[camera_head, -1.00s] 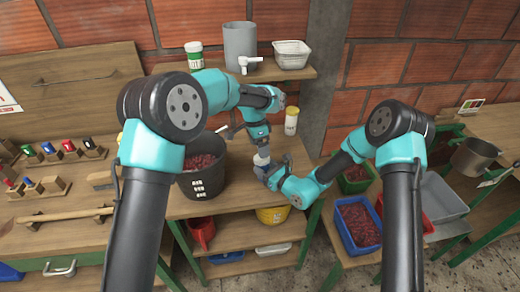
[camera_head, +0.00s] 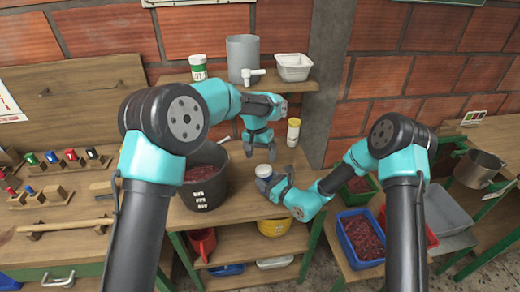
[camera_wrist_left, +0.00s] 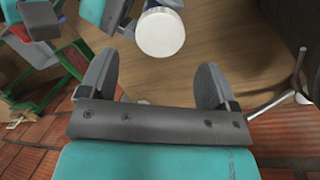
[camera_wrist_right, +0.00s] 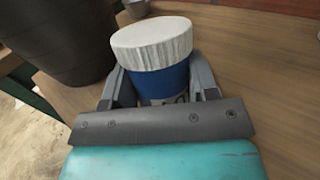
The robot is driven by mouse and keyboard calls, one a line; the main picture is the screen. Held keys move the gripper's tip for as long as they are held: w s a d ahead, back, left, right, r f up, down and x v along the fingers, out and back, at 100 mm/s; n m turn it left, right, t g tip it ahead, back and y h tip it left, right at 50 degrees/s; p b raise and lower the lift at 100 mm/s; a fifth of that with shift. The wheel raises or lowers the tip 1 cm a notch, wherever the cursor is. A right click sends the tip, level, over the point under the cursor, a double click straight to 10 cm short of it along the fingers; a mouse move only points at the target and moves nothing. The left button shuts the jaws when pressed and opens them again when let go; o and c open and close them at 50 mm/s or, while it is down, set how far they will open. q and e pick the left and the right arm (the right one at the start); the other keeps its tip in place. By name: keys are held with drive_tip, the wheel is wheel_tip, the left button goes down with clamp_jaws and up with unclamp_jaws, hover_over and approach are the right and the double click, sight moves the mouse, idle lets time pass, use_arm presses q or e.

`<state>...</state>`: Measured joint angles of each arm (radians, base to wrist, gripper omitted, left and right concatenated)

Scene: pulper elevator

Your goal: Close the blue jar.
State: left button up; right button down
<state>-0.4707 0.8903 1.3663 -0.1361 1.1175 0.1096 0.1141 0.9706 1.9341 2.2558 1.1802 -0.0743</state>
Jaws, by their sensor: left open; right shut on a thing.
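The blue jar (camera_head: 264,171) stands at the wood bench's front, right of the dark bucket. In the right wrist view the blue body (camera_wrist_right: 164,84) is upright between my right gripper's fingers, with a white ribbed lid (camera_wrist_right: 152,44) resting on top. I cannot tell how tightly the lid is screwed on. My right gripper (camera_head: 268,187) is shut on the jar body. My left gripper (camera_head: 259,154) is open and empty, above and apart from the lid. In the left wrist view the lid's round top (camera_wrist_left: 160,34) lies beyond the open fingers (camera_wrist_left: 153,80).
A dark bucket (camera_head: 204,190) of red berries stands left of the jar. A yellow-capped white bottle (camera_head: 293,133) is behind right. Bare bench lies around the jar.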

sight(263, 169)
use_arm(q)
drive_tip(key=n, duration=0.2)
drive_tip(key=r+n, duration=0.1)
drive_tip(key=n, duration=0.5)
drive_tip(key=r+n, duration=0.1)
drive_tip(key=n, duration=0.2)
drive_tip(key=shift+w+a, duration=0.1)
drive_tip(key=shift+a, duration=0.05)
drive_tip(key=shift+f, duration=0.15)
drive_tip(key=shift+s+d+f, duration=0.2)
drive_tip(key=shift+f, duration=1.1)
drive_tip(key=shift+s+d+f, duration=0.15)
drive_tip(key=shift+f, duration=1.1)
drive_tip(key=shift+s+d+f, duration=0.2)
drive_tip(key=shift+f, duration=1.1)
